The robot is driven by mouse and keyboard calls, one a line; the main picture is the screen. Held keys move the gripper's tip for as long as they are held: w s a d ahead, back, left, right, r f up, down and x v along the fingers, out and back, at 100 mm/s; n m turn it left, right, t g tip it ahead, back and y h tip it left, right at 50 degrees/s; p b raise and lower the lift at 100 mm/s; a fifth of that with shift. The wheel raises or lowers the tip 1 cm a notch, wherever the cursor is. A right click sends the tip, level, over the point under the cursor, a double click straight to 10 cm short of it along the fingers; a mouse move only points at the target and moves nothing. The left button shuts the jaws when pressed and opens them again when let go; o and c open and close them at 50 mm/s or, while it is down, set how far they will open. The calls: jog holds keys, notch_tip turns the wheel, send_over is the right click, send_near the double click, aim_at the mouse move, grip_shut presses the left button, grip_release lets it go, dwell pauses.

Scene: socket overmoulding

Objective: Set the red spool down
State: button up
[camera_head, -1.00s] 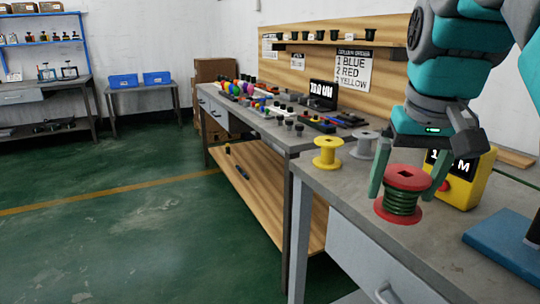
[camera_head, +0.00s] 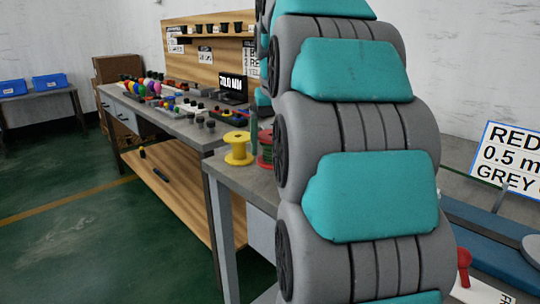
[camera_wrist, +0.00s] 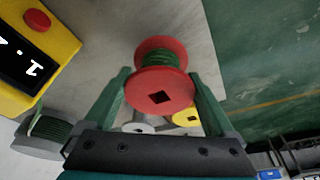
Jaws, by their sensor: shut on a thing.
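The red spool (camera_wrist: 158,92), with red flanges and dark green wire around its core, stands between the two fingers of my gripper (camera_wrist: 158,80) in the wrist view. The fingers are shut on it from both sides. In the head view only a sliver of the red spool (camera_head: 266,150) shows beside the yellow spool, as my arm hides the rest and most of the gripper. The grey bench top (camera_wrist: 103,42) is beyond the spool. I cannot tell whether its lower flange touches the bench.
A yellow spool (camera_head: 238,148) stands just left on the bench; a grey spool (camera_wrist: 138,123) is beside it. A yellow box (camera_wrist: 45,60) with a display and red button is at the wrist view's left. A sign (camera_head: 508,158) and blue equipment (camera_head: 490,240) are at the right.

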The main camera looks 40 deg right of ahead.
jog(key=shift+s+a+x, duration=0.1)
jog(key=shift+s+x, duration=0.05)
jog(key=shift+x, duration=0.7)
jog(key=shift+s+a+x, duration=0.1)
jog(key=shift+x, duration=0.7)
jog(key=shift+f, duration=0.35)
jog(key=o, duration=1)
jog(key=shift+o, duration=0.2)
jog(key=shift+r, duration=0.1)
jog(key=p+v, duration=0.2)
jog(key=v, duration=0.9)
jog(key=shift+s+d+r, duration=0.1)
jog(key=shift+r, duration=0.1)
jog(key=shift+s+r+p, duration=0.15)
jog(key=shift+r+p, duration=0.3)
jog(key=shift+f, duration=0.1)
